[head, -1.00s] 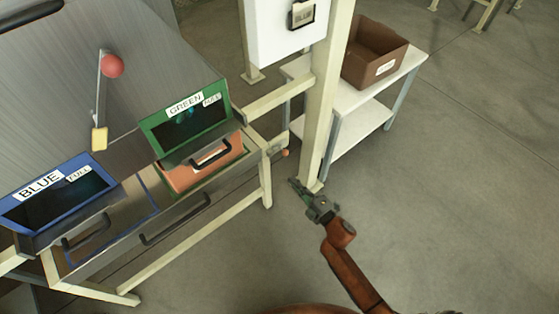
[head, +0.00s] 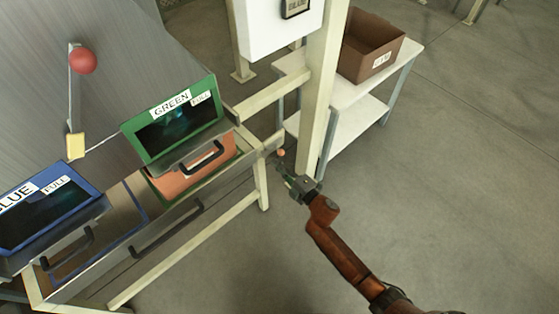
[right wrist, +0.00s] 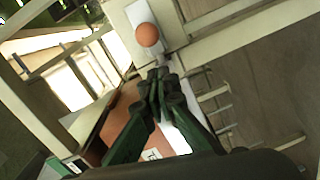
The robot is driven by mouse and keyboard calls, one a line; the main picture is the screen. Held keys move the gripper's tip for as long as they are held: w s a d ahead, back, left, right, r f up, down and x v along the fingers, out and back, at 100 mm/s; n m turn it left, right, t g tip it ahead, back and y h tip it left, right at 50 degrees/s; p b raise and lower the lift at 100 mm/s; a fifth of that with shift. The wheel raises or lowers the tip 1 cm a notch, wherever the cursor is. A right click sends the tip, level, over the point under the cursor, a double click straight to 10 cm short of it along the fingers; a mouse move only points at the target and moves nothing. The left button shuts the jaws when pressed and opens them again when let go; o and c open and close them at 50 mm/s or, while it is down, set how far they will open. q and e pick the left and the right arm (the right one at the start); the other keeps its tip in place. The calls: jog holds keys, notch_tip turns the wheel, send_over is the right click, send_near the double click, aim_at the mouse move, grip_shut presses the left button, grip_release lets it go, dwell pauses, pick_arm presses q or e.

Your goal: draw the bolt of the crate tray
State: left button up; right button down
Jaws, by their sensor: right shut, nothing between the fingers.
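The bolt's round orange knob (head: 281,152) is at the right end of the crate tray's frame. It shows large in the right wrist view (right wrist: 148,34), beside a pale plate. The crate tray (head: 178,226), with a dark handle, sits in the pale frame under the sloping grey panel. My right gripper (head: 284,174) is just below the knob in the head view. In the right wrist view its dark fingertips (right wrist: 158,76) are together and empty, with a gap between them and the knob. My left gripper is not in view.
A green-framed lid (head: 176,122) stands over an orange crate front (head: 192,178). A blue-framed lid (head: 45,212) is at the left. A pale post (head: 322,95) rises just behind my right gripper. A white table (head: 350,92) carries a brown box (head: 372,45). Floor at the right is clear.

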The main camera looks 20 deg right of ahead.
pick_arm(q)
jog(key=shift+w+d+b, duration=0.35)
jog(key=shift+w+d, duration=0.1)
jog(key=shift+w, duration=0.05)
pick_arm(e)
jog(key=shift+w+d+f, duration=0.15)
jog(key=shift+w+d, duration=0.5)
jog(key=shift+d, duration=0.3)
jog(key=shift+d, duration=0.1)
jog(key=shift+w+d, duration=0.3)
jog(key=shift+d, duration=0.55)
jog(key=shift+w+d, duration=0.3)
jog(key=shift+d, duration=0.55)
